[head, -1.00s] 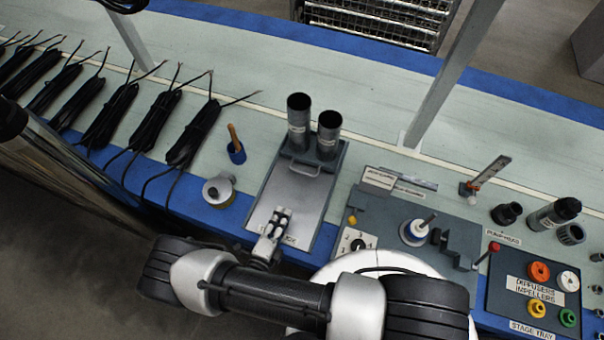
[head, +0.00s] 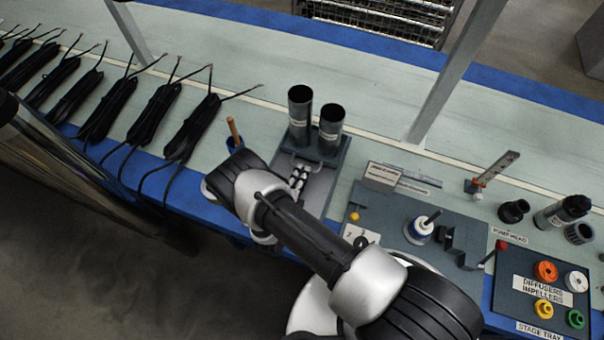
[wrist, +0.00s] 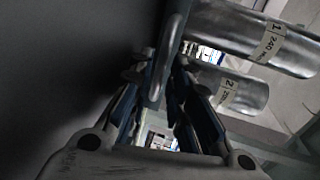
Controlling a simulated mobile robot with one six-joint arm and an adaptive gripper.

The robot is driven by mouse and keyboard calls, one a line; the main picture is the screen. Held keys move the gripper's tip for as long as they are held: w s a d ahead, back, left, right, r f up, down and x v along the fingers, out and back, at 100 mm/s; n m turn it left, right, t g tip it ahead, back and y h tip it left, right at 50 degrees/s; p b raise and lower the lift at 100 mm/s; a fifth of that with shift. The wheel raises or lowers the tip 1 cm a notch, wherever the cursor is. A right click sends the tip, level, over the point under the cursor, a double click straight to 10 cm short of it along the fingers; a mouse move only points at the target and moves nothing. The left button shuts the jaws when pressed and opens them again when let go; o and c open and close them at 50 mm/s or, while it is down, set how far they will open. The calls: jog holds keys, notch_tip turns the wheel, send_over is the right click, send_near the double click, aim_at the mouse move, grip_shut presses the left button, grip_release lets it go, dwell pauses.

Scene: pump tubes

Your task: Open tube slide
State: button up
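The tube slide is a grey sliding tray (head: 318,190) with two dark tubes standing at its far end, a left tube (head: 299,118) and a right tube (head: 329,135). Its loop handle (wrist: 165,60) runs between the fingers of my gripper (wrist: 166,85) in the wrist view. The fingers stand on both sides of the bar with a gap between them; I cannot make out firm contact. In the head view my gripper (head: 299,176) is just in front of the tubes, and my wrist hides the near part of the tray. The tubes carry labels 1 (wrist: 275,42) and 2 (wrist: 228,92).
A wooden-handled tool in a blue holder (head: 235,143) stands left of the slide. Several black cable bundles (head: 155,115) lie further left. A grey fixture (head: 392,215) and the stage tray (head: 515,310) are at the right. The bench behind the tubes is clear.

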jog(key=shift+w+d, duration=0.15)
jog(key=shift+w, duration=0.3)
grip_shut()
dwell(0.4)
